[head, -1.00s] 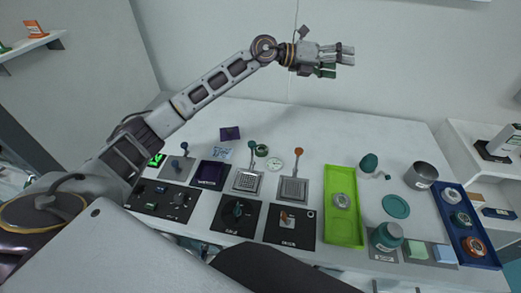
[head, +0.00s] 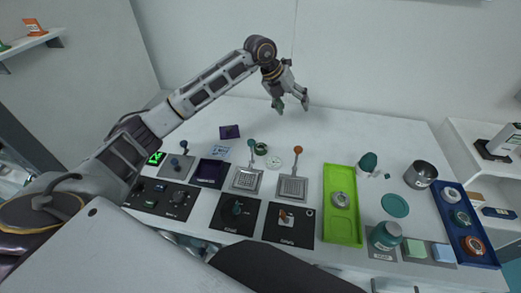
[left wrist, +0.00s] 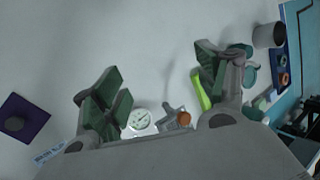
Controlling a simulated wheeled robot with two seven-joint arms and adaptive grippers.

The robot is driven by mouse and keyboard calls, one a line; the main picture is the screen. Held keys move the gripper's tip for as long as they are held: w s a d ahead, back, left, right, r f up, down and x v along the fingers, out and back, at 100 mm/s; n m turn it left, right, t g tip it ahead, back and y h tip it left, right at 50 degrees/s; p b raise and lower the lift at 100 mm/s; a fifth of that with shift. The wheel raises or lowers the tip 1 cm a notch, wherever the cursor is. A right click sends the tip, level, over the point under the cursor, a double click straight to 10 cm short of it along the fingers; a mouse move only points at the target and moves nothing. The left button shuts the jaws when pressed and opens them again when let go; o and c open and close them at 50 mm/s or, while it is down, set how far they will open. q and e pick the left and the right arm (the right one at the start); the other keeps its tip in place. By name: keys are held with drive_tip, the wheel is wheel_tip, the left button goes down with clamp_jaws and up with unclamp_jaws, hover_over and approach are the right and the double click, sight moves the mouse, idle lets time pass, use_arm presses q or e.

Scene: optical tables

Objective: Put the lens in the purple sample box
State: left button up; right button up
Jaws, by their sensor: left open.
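An open purple box (head: 210,173) stands on the table at centre left in the head view. A purple square with a dark knob, like a lid (head: 229,132), lies behind it; it also shows in the left wrist view (left wrist: 22,118). I cannot tell for sure which round piece is the lens. My left gripper (head: 290,106) is open and empty above the back of the table, pointing down; its fingers (left wrist: 155,85) are wide apart. My right gripper is out of view.
Two grey plates with levers (head: 293,188) stand in the middle, and black control panels (head: 236,214) line the front. A green tray (head: 342,232) holds a metal round piece. A blue tray (head: 482,254) with several rings is at right.

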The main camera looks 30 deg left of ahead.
use_arm(q)
drive_tip(key=s+a+f+n+g+y, duration=0.2)
drive_tip(key=s+a+n+y, duration=0.1)
drive_tip(key=a, duration=0.2)
drive_tip(key=n+g+y, duration=0.2)
drive_tip(key=n, duration=0.3)
hover_over(260, 146)
drive_tip(key=shift+f, duration=0.55)
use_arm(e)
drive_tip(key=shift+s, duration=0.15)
use_arm(q)
wheel_tip(260, 146, down, 7)
drive_tip(key=shift+f, duration=0.85)
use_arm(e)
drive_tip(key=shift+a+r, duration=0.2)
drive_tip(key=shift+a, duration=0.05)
